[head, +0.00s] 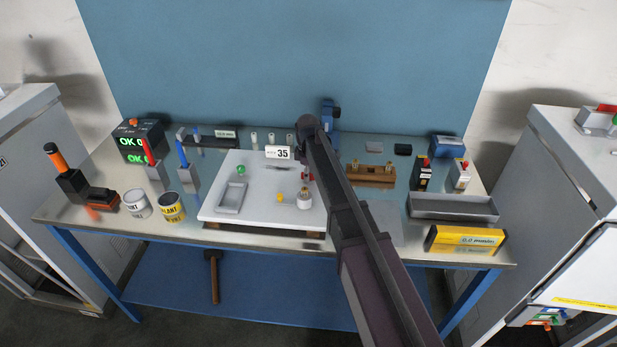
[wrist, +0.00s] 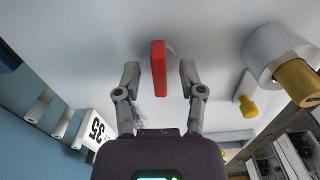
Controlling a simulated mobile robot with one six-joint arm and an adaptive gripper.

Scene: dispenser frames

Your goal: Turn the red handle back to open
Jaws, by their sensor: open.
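The red handle (wrist: 159,68) is a flat red bar in the middle of the wrist view, standing on a pale round base on the white plate (wrist: 215,25). My gripper (wrist: 160,76) is open, with one finger on each side of the handle. A narrow gap shows between the handle and each finger. In the head view a bit of the red handle (head: 305,173) shows on the white plate (head: 255,170), beside my arm. My arm hides most of the gripper there.
A white cylinder with a brass top (head: 304,200) and a yellow knob (head: 280,198) stand close by on the plate. A card marked 35 (head: 283,153) stands behind. A grey tray (head: 231,197) and green knob (head: 241,170) are to the left.

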